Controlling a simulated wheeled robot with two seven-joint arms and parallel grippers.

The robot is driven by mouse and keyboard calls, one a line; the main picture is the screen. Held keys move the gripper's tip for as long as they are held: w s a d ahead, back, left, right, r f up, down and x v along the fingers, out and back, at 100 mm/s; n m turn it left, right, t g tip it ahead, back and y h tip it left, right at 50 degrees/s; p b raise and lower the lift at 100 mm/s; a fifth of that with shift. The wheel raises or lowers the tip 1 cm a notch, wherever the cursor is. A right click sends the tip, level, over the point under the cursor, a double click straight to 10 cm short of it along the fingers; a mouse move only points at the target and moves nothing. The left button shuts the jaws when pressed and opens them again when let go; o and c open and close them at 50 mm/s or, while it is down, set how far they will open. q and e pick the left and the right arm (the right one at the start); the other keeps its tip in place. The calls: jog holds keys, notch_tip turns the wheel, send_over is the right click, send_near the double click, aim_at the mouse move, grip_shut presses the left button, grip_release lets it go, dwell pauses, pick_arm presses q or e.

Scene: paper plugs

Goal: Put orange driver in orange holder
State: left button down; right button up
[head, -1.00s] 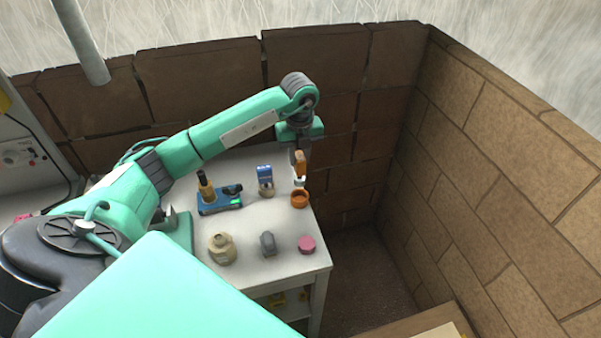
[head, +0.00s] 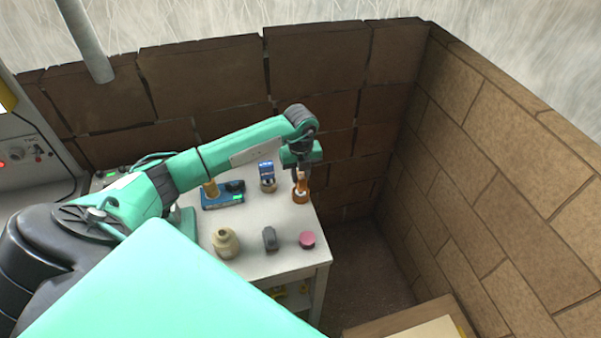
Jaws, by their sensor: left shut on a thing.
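The orange driver (head: 302,183) stands upright in the head view, at the right back of the white table. My left gripper (head: 301,172) is above it, pointing down and shut on its upper part. The orange holder (head: 301,197) is a small round cup on the table. The driver's lower end is at the holder's opening and seems to be inside it; the exact depth is hidden. My right gripper is not in view.
On the white table (head: 285,262) stand a blue holder (head: 267,176), a blue device (head: 222,196), a beige jar (head: 226,243), a grey piece (head: 270,238) and a pink round piece (head: 307,239). Brick walls (head: 480,180) stand behind and to the right.

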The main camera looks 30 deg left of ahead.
pick_arm(q)
jog(key=c, duration=1.2)
grip_release()
jog(key=shift+o, duration=0.2)
jog(key=shift+r, duration=0.4)
notch_tip(320, 180, up, 11)
jog(key=b, duration=0.4)
jog(key=shift+r, duration=0.2)
